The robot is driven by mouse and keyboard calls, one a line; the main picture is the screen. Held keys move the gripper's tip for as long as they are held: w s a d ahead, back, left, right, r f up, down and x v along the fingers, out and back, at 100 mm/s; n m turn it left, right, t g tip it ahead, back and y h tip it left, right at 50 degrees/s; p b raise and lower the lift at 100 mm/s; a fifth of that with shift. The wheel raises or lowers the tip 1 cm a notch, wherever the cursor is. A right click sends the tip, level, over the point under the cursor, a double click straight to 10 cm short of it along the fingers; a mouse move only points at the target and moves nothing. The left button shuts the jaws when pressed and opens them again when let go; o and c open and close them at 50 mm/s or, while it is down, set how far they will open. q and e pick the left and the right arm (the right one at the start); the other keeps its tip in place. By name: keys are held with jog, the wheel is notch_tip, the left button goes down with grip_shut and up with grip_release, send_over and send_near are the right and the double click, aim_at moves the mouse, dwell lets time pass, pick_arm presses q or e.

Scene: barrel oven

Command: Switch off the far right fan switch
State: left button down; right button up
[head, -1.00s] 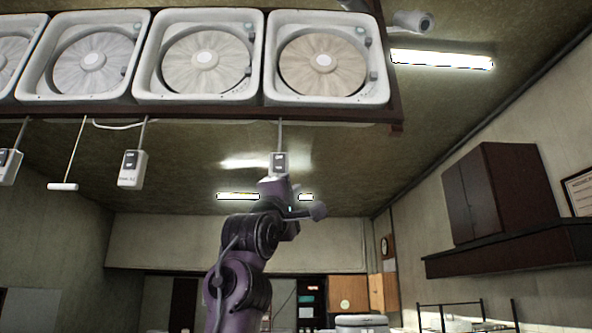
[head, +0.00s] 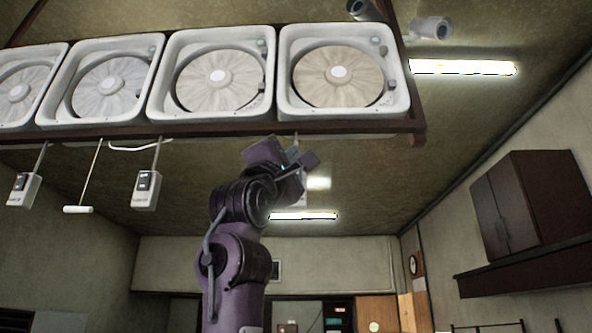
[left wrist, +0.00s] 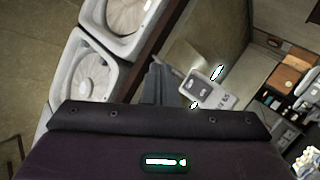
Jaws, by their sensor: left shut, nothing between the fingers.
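The far right fan switch (left wrist: 205,92) is a pale box with a dark grey rocker, hanging on a rod below the fan housing. In the left wrist view it is just right of my left gripper (left wrist: 156,68), whose fingers are together and empty. A gap shows between the fingers and the switch there. In the head view my left gripper (head: 303,160) is raised in front of this switch and hides most of it. I cannot tell the rocker's position. My right gripper is not in view.
A row of fans, the right one (head: 340,75) tan, sits in a dark frame (head: 200,130) above the arm. Two other switches (head: 147,188) (head: 24,188) and a pull handle (head: 78,209) hang to the left. A dark cabinet (head: 535,205) is on the right wall.

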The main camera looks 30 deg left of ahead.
pick_arm(q)
jog(key=w+a+p, duration=0.2)
jog(key=w+a, duration=0.2)
jog(key=w, duration=0.2)
jog(key=shift+w+r, duration=0.25)
jog(key=shift+r, duration=0.2)
jog(key=shift+w+a, duration=0.1)
dwell(1.7)
jog(key=shift+w+a, duration=0.15)
jog(key=shift+w, duration=0.05)
jog(key=shift+w+a+r, duration=0.1)
jog(key=shift+w+a, duration=0.1)
jog(key=shift+w, duration=0.1)
dwell(0.8)
jog(key=shift+s, duration=0.1)
